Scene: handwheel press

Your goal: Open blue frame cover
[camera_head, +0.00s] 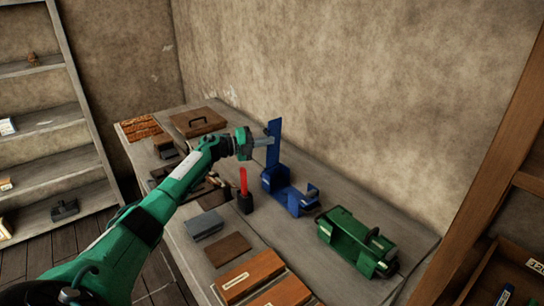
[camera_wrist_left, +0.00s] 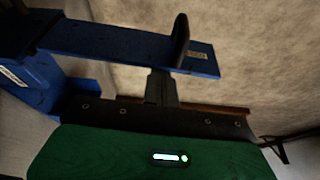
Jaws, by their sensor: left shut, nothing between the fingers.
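The blue frame (camera_head: 280,187) stands on the bench right of centre in the head view. Its blue cover (camera_head: 274,155) stands upright, swung up from the body at its back left end. In the left wrist view the cover (camera_wrist_left: 110,43) crosses the top as a long blue strip with a small label, and part of the frame (camera_wrist_left: 40,82) shows at left. My left gripper (camera_head: 271,141) is shut and empty at the upper part of the cover. Its dark fingers (camera_wrist_left: 180,40) overlap the cover in the wrist view; I cannot tell whether they touch it. My right gripper is not in view.
A green frame (camera_head: 345,236) stands right of the blue one. A red-handled tool (camera_head: 244,182) in a dark holder, a grey block (camera_head: 205,224) and brown boards (camera_head: 250,275) lie in front. A brown case (camera_head: 197,121) is behind. The wall rises close behind the bench.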

